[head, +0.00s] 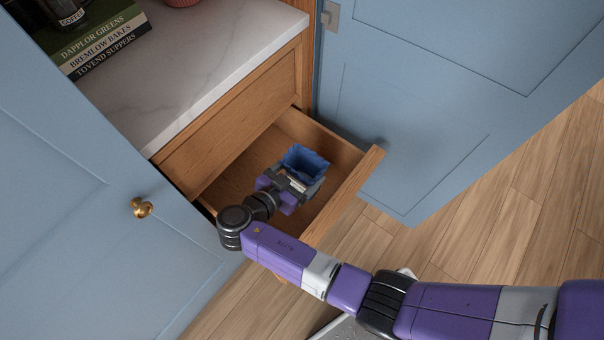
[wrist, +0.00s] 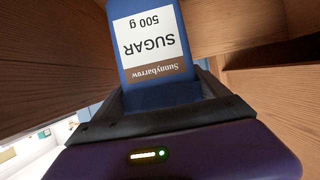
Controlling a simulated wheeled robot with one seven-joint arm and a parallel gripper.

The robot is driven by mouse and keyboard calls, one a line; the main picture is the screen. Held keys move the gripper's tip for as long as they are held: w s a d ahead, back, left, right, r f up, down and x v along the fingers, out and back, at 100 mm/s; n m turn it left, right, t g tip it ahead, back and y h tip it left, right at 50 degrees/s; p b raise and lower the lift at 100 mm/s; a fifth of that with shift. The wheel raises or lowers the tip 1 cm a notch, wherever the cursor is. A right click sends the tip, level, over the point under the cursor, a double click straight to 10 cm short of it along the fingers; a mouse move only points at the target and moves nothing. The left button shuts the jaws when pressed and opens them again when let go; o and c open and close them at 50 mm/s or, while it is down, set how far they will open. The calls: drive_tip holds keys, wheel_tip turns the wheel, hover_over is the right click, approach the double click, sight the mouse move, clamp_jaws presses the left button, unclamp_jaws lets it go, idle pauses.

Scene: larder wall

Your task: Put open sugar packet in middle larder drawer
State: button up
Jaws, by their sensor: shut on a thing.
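The sugar packet (head: 303,163) is blue and open at the top, with a dark inside showing in the head view. In the wrist view the packet (wrist: 155,45) shows a white label reading "SUGAR 500 g", upside down. My gripper (head: 297,180) is shut on the packet, one finger on each side. It also shows in the wrist view (wrist: 160,105). The open wooden drawer (head: 340,195) lies around and below the packet in the head view. The packet is over or inside the drawer; whether it touches the drawer floor is hidden.
A closed drawer front (head: 235,125) is above the open one, under a marble counter (head: 190,65). Books (head: 95,40) and a coffee jar (head: 65,10) stand on the counter. Blue doors stand open at left (head: 70,200) and right (head: 430,100).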

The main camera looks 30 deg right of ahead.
sight(297, 181)
drive_tip(key=shift+f, duration=0.9)
drive_tip(key=shift+f+b, duration=0.3)
drive_tip(key=shift+b, duration=0.15)
drive_tip(key=shift+f+b, duration=0.35)
drive_tip(key=shift+b, duration=0.1)
drive_tip(key=o, duration=1.7)
